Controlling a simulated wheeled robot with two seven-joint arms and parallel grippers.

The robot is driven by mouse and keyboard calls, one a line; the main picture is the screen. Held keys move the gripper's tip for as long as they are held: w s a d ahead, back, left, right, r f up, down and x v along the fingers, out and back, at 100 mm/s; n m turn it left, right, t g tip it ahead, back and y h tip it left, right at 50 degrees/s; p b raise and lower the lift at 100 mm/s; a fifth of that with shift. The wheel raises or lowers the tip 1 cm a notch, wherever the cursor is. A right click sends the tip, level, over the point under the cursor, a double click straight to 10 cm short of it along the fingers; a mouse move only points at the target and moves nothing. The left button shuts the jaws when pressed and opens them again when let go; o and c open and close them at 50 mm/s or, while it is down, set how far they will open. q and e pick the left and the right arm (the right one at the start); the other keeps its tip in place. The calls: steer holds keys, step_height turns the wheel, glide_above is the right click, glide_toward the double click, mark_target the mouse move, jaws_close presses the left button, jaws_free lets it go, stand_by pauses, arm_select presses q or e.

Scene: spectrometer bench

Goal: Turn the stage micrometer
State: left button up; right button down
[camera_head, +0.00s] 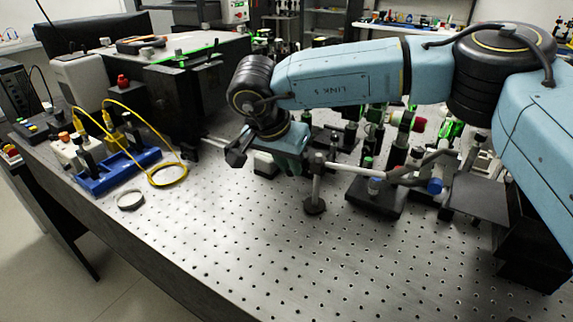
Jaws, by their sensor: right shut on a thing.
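My right arm comes in from the right and reaches across the bench. Its gripper (282,160) is low over the perforated optical table (270,245), behind a short upright post (316,185). The gripper is shut on a small part there, which fits the stage micrometer. The fingertips and most of that part are hidden by the wrist and the gripper body, so its turn angle cannot be read. My left gripper is not in view.
A blue tray (118,172) with fibre parts and a yellow cable loop (168,175) lie at the left. Posts and optic mounts crowd the area right of the gripper. The front of the table is clear.

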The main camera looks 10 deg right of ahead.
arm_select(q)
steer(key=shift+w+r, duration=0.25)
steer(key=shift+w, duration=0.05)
arm_select(e)
steer(key=c, duration=1.3)
jaws_free()
steer(key=shift+c, duration=0.2)
